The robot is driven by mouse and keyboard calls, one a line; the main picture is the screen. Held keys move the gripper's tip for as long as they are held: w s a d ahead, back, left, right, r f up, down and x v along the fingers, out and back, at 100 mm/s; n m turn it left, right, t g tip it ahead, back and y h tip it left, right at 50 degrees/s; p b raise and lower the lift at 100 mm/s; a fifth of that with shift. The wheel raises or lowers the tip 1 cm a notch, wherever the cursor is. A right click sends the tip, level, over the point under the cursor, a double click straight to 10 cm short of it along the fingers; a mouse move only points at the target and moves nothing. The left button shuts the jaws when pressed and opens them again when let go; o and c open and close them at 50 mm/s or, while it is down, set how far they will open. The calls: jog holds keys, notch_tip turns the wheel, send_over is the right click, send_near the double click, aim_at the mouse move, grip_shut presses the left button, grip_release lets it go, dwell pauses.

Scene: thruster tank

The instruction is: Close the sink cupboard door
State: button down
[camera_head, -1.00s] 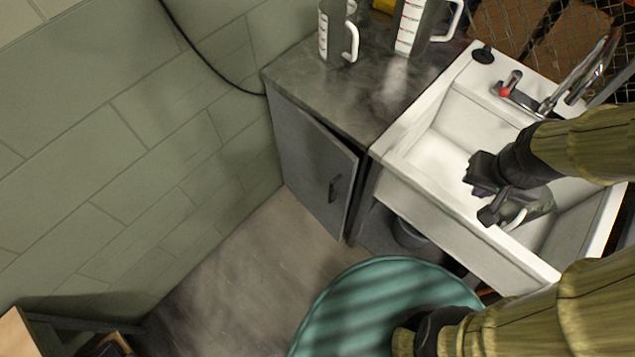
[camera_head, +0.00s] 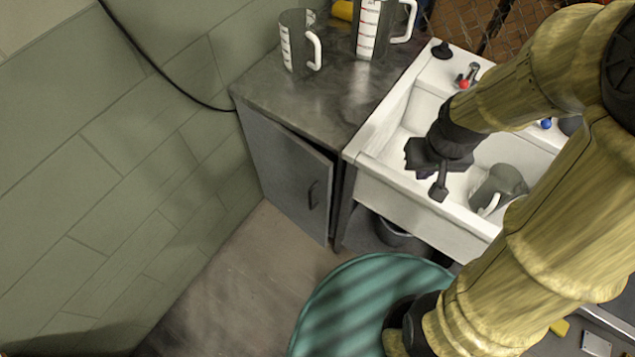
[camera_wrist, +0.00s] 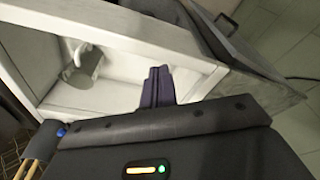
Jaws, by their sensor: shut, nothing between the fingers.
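The sink cupboard door (camera_head: 287,180) is a grey panel with a dark handle (camera_head: 313,195), under the grey counter left of the sink. It stands slightly ajar, with a dark gap along its top and right edge. My gripper (camera_head: 430,175) is over the white sink basin, right of the door and apart from it. In the wrist view its dark fingers (camera_wrist: 158,84) are together and empty, in front of the sink. The cupboard shows at the upper right of the wrist view (camera_wrist: 245,50). The inside of the cupboard is hidden.
The white sink (camera_head: 425,205) holds a grey jug (camera_head: 497,186). Two measuring jugs stand on the counter (camera_head: 285,95), one of them clear (camera_head: 298,42). A bucket (camera_head: 393,233) sits below the sink. Bare floor (camera_head: 235,285) lies before the door.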

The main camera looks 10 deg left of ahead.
jog(key=s+a+f+n+t+h+p, duration=0.1)
jog(key=a+f+n+t+p, duration=0.1)
jog(key=a+f+n, duration=0.4)
jog(key=s+a+f+n+t+h+p, duration=0.1)
jog(key=a+f+n, duration=0.4)
jog(key=a+n, duration=0.7)
jog(key=s+a+f+n+t+h+p, duration=0.2)
jog(key=a+f+n+p, duration=0.2)
jog(key=a+n, duration=0.6)
notch_tip(320, 180, down, 3)
jog(key=shift+a+r+t+h, duration=0.2)
jog(key=shift+a+t+h, duration=0.1)
jog(key=shift+t, duration=0.1)
jog(key=shift+f, duration=0.1)
jog(key=b, duration=0.8)
send_near(324, 183)
jog(key=x, duration=0.5)
jog(key=shift+f, duration=0.3)
jog(key=shift+w+d+r, duration=0.1)
jog(key=shift+w+d, duration=0.05)
jog(key=shift+w, duration=0.1)
